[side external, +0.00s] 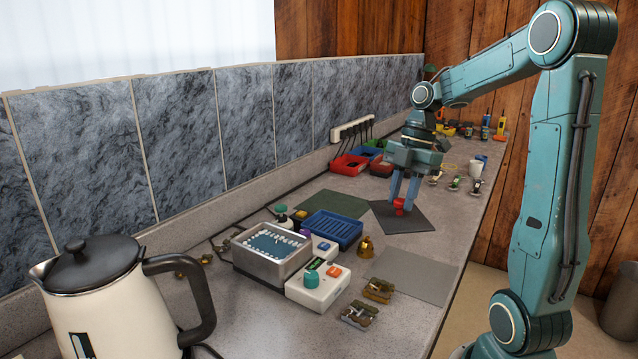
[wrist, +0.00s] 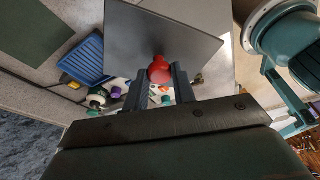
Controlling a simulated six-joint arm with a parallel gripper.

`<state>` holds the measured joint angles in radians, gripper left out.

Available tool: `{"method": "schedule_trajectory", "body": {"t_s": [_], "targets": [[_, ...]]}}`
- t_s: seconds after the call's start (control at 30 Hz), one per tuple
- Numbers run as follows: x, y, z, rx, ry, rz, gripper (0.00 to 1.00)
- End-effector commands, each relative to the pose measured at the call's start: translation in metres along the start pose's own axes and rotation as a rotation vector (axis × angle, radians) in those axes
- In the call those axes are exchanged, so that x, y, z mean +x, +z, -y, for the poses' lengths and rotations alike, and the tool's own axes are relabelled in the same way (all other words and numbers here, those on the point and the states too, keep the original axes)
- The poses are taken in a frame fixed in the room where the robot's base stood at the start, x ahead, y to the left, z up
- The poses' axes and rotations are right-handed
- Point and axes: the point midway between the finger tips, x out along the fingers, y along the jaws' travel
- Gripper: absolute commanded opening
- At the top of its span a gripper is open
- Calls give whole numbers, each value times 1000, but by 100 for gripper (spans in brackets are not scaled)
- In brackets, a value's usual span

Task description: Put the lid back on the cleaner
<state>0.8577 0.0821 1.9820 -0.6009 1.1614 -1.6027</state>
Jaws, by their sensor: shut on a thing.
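The cleaner (side external: 246,262) is an open metal tank with blue liquid and small white pieces inside. It stands on the counter beside a white control box (side external: 318,288) with a green knob. A flat dark grey square lid (side external: 415,220) with a red knob (side external: 399,206) is farther back along the counter. My gripper (side external: 404,203) is above the lid, shut on the red knob. In the wrist view the red knob (wrist: 159,70) sits between the fingertips and the lid (wrist: 170,35) spreads beyond them. I cannot tell whether the lid touches the counter.
A bare grey mat (side external: 412,273) is in front. Red bins (side external: 349,165) stand at the wall; a kettle (side external: 110,300) is at front left.

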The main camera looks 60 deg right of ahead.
Motion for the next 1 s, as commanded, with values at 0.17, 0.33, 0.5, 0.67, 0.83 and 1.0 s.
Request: {"method": "schedule_trajectory", "body": {"t_s": [0.17,0.33,0.5,0.67,0.83,1.0], "targets": [[1,-10,-17,157,44,0,2],[2,-20,-34,320,90,0,2],[4,-34,-50,488,137,0,2],[5,-47,-64,650,183,0,2],[7,-64,-79,824,231,0,2],[9,-82,-93,997,280,0,2]]}}
